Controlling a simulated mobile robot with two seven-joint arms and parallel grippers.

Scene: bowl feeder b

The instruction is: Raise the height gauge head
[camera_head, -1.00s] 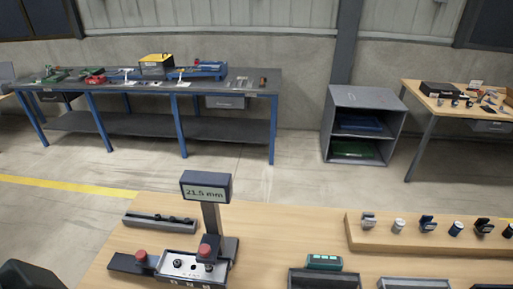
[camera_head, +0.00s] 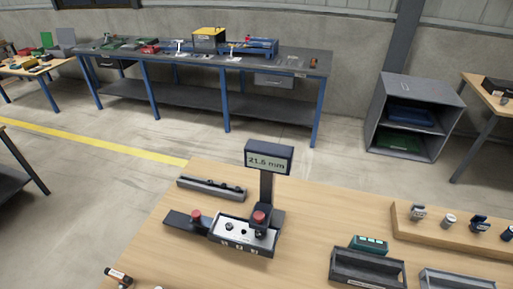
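The height gauge stands on the wooden table in the head view, with a dark upright column and a display (camera_head: 269,157) at its top that reads about 21.5 or 21.6 mm. Its head (camera_head: 262,222), a dark block with a red knob on top, sits low on the column, close to the base. The pale base panel (camera_head: 230,231) carries dark knobs and small labels. Another red knob (camera_head: 196,216) stands on a dark plate at the left of the base. Neither of my grippers shows.
An open dark tray (camera_head: 368,270) and a green device (camera_head: 369,244) are to the right, near a raised wooden rack (camera_head: 455,240) with several small parts. The wooden table (camera_head: 318,215) is clear just right of the gauge.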

